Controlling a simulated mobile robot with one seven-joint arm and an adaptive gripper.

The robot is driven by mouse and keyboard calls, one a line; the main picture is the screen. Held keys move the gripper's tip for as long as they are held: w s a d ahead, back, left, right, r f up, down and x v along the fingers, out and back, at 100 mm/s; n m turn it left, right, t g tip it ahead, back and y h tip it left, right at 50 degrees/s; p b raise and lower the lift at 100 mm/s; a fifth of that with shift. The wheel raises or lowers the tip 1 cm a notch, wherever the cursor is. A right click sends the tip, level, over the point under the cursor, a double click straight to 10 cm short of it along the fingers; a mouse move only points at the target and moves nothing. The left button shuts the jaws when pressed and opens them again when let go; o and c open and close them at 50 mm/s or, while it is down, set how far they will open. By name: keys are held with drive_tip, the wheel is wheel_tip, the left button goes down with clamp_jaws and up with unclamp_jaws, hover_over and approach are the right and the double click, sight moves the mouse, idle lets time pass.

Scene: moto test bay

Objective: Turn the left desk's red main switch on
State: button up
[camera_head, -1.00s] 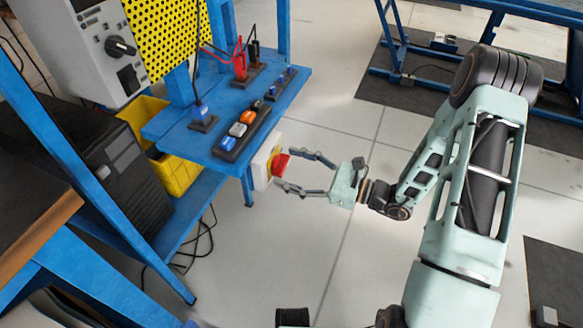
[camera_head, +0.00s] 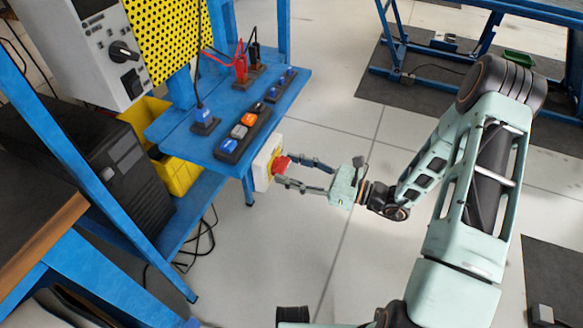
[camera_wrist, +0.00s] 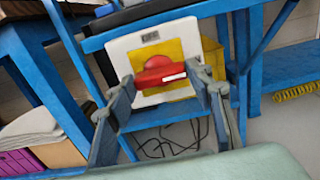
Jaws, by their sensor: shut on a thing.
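The red main switch (camera_head: 281,164) is a red rotary knob on a yellow plate, set on a white box (camera_head: 262,168) at the right end of the blue desk (camera_head: 190,143). In the wrist view the red knob (camera_wrist: 160,72) sits in the middle, with its handle bar lying nearly level, slightly tilted. My gripper (camera_head: 285,172) reaches it from the right in the head view. Its two fingers are closed on the knob, one on each side; in the wrist view the gripper (camera_wrist: 162,84) shows a fingertip at each end of the bar.
On the desk, a power strip with coloured switches (camera_head: 241,134) and plugs with red and black leads (camera_head: 240,68) stand close above the switch box. A grey panel with a black knob (camera_head: 122,52) is at the upper left.

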drive_tip(key=o, duration=1.2)
drive_tip(key=shift+c, duration=0.2)
drive_tip(key=shift+d, duration=0.1)
drive_tip(key=v, duration=1.2)
drive_tip(key=shift+w, duration=0.1)
